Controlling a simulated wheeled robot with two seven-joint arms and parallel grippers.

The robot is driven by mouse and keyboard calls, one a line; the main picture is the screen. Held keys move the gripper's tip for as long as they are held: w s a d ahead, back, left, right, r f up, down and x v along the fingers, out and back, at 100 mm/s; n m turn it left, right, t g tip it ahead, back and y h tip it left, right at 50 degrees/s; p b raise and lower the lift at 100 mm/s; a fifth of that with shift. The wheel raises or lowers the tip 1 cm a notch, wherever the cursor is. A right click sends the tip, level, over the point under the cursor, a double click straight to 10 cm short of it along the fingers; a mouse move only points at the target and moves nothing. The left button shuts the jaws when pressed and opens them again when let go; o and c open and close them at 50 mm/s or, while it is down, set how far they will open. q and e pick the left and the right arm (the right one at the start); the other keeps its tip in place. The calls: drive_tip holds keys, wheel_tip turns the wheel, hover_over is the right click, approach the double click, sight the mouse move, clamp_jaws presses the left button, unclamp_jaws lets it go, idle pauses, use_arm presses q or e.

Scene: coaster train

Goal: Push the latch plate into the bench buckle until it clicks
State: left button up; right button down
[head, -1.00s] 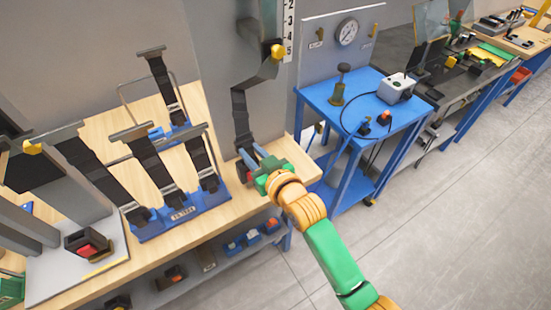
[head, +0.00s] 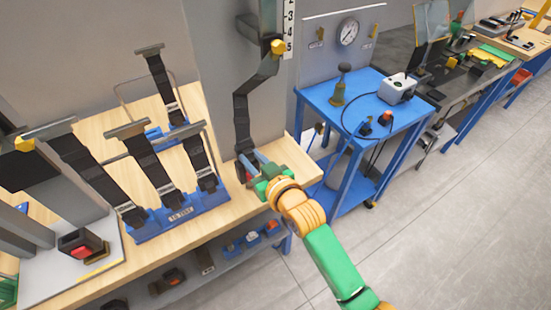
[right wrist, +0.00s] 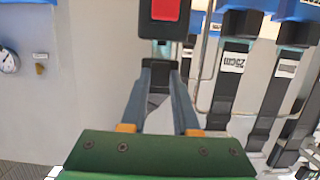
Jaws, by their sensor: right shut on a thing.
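My right gripper (head: 252,164) is at the bench's right end. It is shut on the black latch plate (right wrist: 156,78), which shows between its fingers in the right wrist view. A black strap (head: 241,112) runs from the plate up to a yellow-capped anchor on the grey post. The bench buckle (head: 242,173), black with a red button, stands right at the fingertips; it also shows at the top of the right wrist view (right wrist: 146,22). A pale metal tongue (right wrist: 163,47) shows between plate and buckle. How deep it sits in the buckle cannot be told. My left gripper is out of view.
A blue rack (head: 180,216) with several black straps stands on the wooden bench left of the gripper. Another red-button buckle (head: 79,241) sits on a grey board at far left. A blue cart (head: 330,113) with a gauge panel stands to the right.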

drive_tip(key=shift+f+b, duration=0.65)
drive_tip(key=shift+f, duration=0.4)
drive_tip(key=c, duration=0.6)
unclamp_jaws()
drive_tip(key=shift+r, duration=0.1)
drive_tip(key=v, duration=0.7)
drive_tip(key=shift+s, duration=0.1)
